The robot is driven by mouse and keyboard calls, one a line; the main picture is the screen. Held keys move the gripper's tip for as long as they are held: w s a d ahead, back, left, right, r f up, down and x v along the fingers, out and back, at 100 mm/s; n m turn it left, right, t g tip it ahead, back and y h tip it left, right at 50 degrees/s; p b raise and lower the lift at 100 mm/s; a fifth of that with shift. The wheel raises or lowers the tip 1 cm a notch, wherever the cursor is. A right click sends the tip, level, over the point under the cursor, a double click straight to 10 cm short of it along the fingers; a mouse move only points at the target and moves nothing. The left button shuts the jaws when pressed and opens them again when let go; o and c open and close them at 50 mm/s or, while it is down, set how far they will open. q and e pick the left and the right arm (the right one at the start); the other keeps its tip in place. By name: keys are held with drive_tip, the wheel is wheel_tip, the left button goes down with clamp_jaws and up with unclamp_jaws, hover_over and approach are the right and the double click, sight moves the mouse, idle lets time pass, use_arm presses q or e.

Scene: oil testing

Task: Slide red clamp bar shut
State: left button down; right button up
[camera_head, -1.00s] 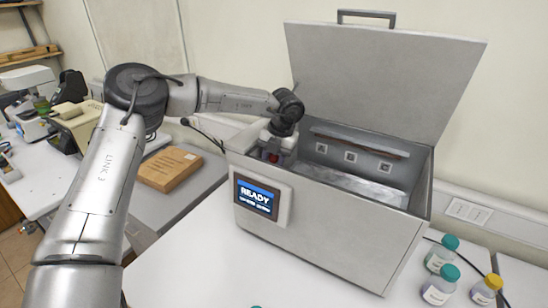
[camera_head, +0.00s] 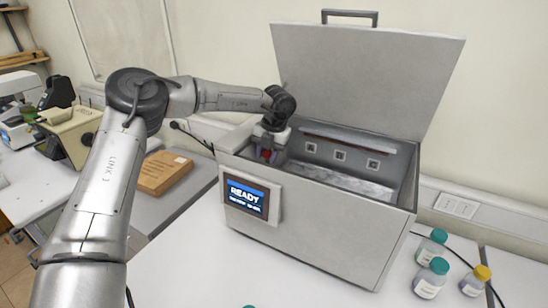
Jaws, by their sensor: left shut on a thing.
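My left gripper (camera_head: 268,148) reaches down over the bath's left rim and is shut on the red bar. The gripper body and the front wall hide most of the bar and the fingertips. The bath's lid (camera_head: 365,80) stands raised at the back. A screen (camera_head: 248,196) on the front reads READY. My right gripper is not in view.
Capped bottles (camera_head: 432,278) stand at the right on the white table (camera_head: 190,268). A brown box (camera_head: 164,173) lies to the left of the bath, behind my left arm. Lab instruments (camera_head: 72,135) stand at the far left. The table's front middle is mostly clear.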

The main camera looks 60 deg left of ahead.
use_arm(q)
drive_tip(key=c, duration=1.2)
unclamp_jaws()
drive_tip(key=shift+a, duration=0.15)
drive_tip(key=shift+o, duration=0.6)
drive_tip(key=shift+w, duration=0.15)
drive_tip(key=shift+r, duration=0.1)
wheel_tip(320, 180, up, 13)
drive_tip(key=w+d+b, duration=0.1)
drive_tip(key=d+b, duration=0.1)
drive_tip(key=b, duration=0.1)
drive_tip(key=shift+w+r, duration=0.2)
drive_tip(key=shift+w, duration=0.2)
drive_tip(key=shift+s+a, duration=0.1)
